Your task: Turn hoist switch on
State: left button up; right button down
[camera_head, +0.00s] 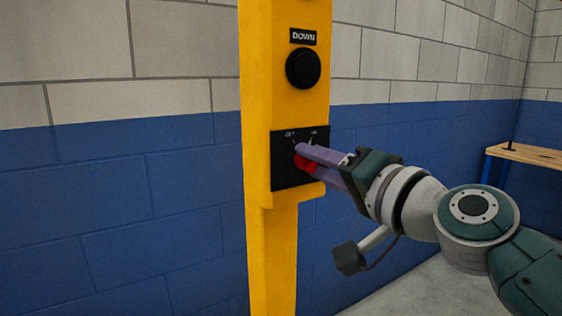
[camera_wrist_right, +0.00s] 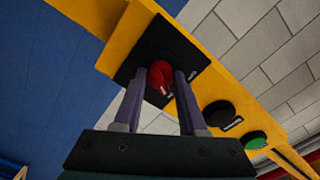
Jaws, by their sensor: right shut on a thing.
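The hoist switch is a red rotary knob (camera_head: 303,165) on a black plate (camera_head: 284,180), low on the yellow hoist post (camera_head: 258,90). Small white labels, too small to read surely, sit at the plate's upper left and upper right. My right gripper (camera_head: 302,156) reaches in from the right, its purple fingers shut on the knob. In the right wrist view the knob (camera_wrist_right: 160,76) sits between the two fingertips (camera_wrist_right: 164,84). White marks show on the knob, but its setting is unclear. The fingers partly hide it in the head view. My left gripper is not in view.
A black button (camera_head: 303,68) under a DOWN label is above the switch; a green button (camera_wrist_right: 254,140) shows beyond it in the right wrist view. A blue and grey block wall stands behind. A wooden-topped bench (camera_head: 522,152) is at far right.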

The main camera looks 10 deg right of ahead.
jog(key=shift+m, duration=0.5)
jog(key=shift+c, duration=2.3)
grip_release()
jog(key=shift+s, duration=0.1)
jog(key=v, duration=0.9)
jog(key=shift+s+d+p, duration=0.2)
jog(key=shift+s+p, duration=0.15)
